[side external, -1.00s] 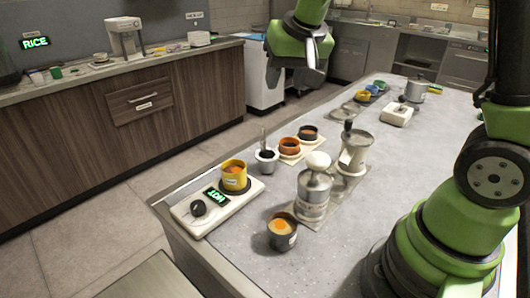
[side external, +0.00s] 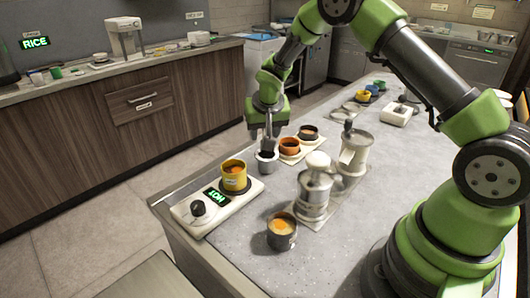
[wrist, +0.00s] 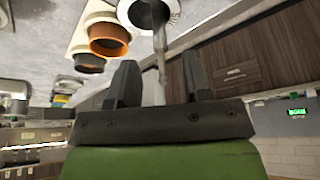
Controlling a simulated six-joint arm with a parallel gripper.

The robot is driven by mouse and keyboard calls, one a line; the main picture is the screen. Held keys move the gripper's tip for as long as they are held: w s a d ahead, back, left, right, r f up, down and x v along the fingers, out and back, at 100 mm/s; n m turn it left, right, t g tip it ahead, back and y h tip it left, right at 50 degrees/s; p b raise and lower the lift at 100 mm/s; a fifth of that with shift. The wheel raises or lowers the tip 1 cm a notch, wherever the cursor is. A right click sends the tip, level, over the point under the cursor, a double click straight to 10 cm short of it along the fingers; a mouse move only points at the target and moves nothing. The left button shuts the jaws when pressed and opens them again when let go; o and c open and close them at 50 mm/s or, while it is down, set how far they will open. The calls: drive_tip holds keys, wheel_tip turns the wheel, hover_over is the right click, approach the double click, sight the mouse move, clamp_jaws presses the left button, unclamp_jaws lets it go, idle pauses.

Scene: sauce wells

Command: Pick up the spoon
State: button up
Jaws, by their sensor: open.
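The spoon stands upright in a small metal cup (side external: 267,162) with dark contents, near the table's left edge. In the wrist view its handle (wrist: 161,50) rises from the cup (wrist: 150,12) and passes between my two fingers. My gripper (side external: 268,138) is open and points down directly over the cup in the side view. The fingers (wrist: 158,72) straddle the handle with space on both sides. In the side view the handle is mostly hidden by the fingers.
Orange (side external: 289,146) and dark (side external: 308,133) cups stand on a board just behind. A yellow pot (side external: 234,176) sits on a white scale-like unit (side external: 215,208) in front. A metal jar (side external: 314,190) and a small pan (side external: 282,232) stand to the right.

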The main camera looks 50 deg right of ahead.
sight(262, 138)
drive_tip(key=x, duration=0.3)
drive_tip(key=shift+w+f, duration=0.1)
drive_tip(key=shift+f, duration=0.15)
clamp_jaws()
drive_tip(key=shift+r, duration=0.1)
wheel_tip(262, 138, up, 10)
drive_tip(key=shift+f, duration=0.1)
idle(0.5)
